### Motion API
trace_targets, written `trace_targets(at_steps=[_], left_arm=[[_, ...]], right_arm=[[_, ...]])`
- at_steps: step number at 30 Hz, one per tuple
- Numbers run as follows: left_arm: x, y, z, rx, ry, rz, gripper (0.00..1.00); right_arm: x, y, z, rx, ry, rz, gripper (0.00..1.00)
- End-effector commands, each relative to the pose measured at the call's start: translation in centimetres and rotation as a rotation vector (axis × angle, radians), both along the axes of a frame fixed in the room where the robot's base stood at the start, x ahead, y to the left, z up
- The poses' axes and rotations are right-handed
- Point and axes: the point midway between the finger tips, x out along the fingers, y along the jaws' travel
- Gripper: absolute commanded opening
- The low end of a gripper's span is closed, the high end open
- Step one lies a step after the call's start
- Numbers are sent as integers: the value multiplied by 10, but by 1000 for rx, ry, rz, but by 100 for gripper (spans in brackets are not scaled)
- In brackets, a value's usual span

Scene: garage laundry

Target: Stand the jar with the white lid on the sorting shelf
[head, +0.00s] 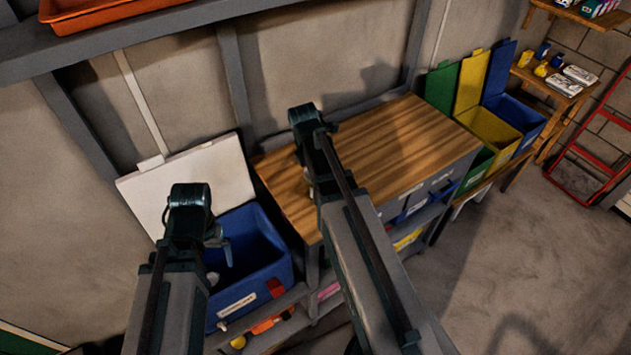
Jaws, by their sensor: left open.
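My left gripper (224,246) is partly hidden by its own arm and hangs over the open blue cooler (268,245), with its jaws open. A small pale round top (212,277) shows inside the cooler, just below the gripper. It may be the jar's white lid; the body under it is hidden, and I cannot tell whether the gripper touches it. My right arm reaches over the wooden worktop, and its fingers are hidden. A wooden shelf (548,86) at the far right holds small containers; I cannot tell if it is the sorting shelf.
The cooler's white lid (190,180) stands open against the wall. The wooden worktop (400,140) is bare. Green, yellow (490,130) and blue bins with raised lids stand right of it. The floor (510,260) is clear.

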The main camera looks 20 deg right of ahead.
Motion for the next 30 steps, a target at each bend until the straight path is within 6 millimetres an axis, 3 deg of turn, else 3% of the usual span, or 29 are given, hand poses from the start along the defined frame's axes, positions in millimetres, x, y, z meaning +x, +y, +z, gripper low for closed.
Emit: trace_targets(at_steps=[2,14,15,17,30], left_arm=[[0,0,-12,0,0,0,100],[0,0,-14,0,0,0,100],[0,0,-13,0,0,0,100],[0,0,-12,0,0,0,100],[0,0,-6,0,0,0,100]], right_arm=[[0,0,-12,0,0,0,19],[0,0,-14,0,0,0,19],[0,0,-13,0,0,0,87],[0,0,-12,0,0,0,98],[0,0,-6,0,0,0,100]])
